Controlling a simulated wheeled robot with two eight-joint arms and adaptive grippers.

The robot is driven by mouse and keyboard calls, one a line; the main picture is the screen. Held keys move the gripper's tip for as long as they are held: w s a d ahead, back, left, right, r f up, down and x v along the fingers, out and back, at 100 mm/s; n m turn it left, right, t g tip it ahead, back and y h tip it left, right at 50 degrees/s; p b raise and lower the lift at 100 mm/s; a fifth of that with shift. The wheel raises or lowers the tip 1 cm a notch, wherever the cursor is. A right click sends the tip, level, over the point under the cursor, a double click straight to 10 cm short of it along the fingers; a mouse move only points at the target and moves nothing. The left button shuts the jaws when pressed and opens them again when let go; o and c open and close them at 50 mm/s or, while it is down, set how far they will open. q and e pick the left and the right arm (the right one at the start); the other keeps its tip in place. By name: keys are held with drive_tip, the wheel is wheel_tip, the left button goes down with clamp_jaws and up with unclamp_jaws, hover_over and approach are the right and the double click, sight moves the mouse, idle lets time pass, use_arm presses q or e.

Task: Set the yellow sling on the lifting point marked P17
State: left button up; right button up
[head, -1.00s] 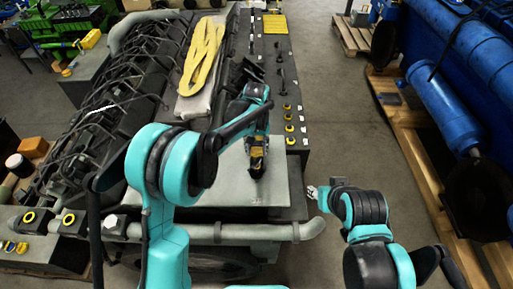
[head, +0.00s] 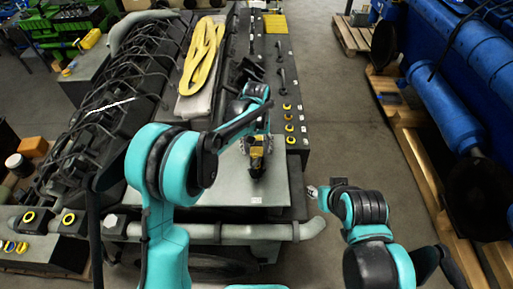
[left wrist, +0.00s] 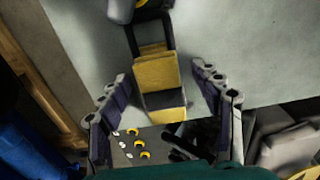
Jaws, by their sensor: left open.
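The yellow sling (head: 203,55) lies as a long loop on a pale pad on top of the engine, beyond my left arm. My left gripper (head: 257,148) is over the engine's grey flat cover (head: 225,180), away from the sling. In the left wrist view its fingers (left wrist: 158,72) are spread and empty, either side of a yellow block in a black frame (left wrist: 158,72). I cannot tell whether they touch it. My right gripper (head: 312,192) is beside the engine's right edge, small and partly hidden; its state is unclear. I cannot read any P17 mark.
Yellow-ringed fittings (head: 289,128) line the engine's right side. A white label (head: 256,199) is on the cover's near edge. A grey pipe (head: 270,232) crosses the front. A blue engine (head: 475,70) stands on pallets at right. The floor between is clear.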

use_arm(q)
wheel_tip(320, 180, up, 12)
idle(0.4)
